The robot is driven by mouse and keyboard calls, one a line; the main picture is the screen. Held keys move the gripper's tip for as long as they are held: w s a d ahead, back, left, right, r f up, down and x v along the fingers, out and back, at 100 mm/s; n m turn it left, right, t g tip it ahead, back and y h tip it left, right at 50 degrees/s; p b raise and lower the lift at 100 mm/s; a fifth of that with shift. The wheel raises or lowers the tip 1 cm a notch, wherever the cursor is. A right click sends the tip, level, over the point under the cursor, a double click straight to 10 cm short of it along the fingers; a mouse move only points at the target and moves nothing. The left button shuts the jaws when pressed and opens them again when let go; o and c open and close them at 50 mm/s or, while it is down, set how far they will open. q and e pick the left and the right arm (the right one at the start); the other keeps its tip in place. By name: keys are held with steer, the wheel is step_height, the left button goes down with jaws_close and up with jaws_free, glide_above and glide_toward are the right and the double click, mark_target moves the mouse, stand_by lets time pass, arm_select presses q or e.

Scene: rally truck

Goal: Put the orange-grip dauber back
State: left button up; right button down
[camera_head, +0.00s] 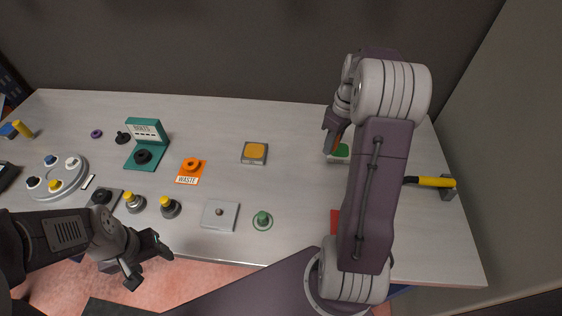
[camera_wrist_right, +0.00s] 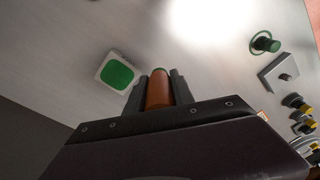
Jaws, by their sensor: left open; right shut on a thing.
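The orange-grip dauber (camera_wrist_right: 159,90) is between the fingers of my right gripper (camera_wrist_right: 159,94) in the right wrist view; its lower end is hidden. In the head view my right gripper (camera_head: 333,128) is over the back right of the table, close to a green-topped pad (camera_head: 342,151). The green pad also shows in the right wrist view (camera_wrist_right: 117,73), beside the gripper and apart from it. My left gripper (camera_head: 146,262) is open and empty in front of the table's front edge.
A yellow-topped pad (camera_head: 254,152), orange waste mat (camera_head: 190,180), teal bolts stand (camera_head: 141,156), grey plate (camera_head: 220,215) and green knob (camera_head: 262,219) stand on the table. A yellow-handled tool (camera_head: 432,182) lies at the right. My right arm hides part of the table.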

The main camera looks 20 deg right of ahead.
steer(key=shift+s+t+h, duration=0.1)
steer(key=shift+t+h, duration=0.2)
steer(key=p, duration=0.1)
glide_above(292, 165)
step_height(292, 165, down, 7)
steer(key=shift+s+f, duration=0.1)
step_height(292, 165, down, 4)
steer(key=shift+s+r, duration=0.1)
steer(key=shift+r, duration=0.05)
steer(key=shift+d, duration=0.1)
steer(key=shift+f, duration=0.2)
steer(key=c, duration=1.1)
jaws_free()
steer(key=shift+r, duration=0.1)
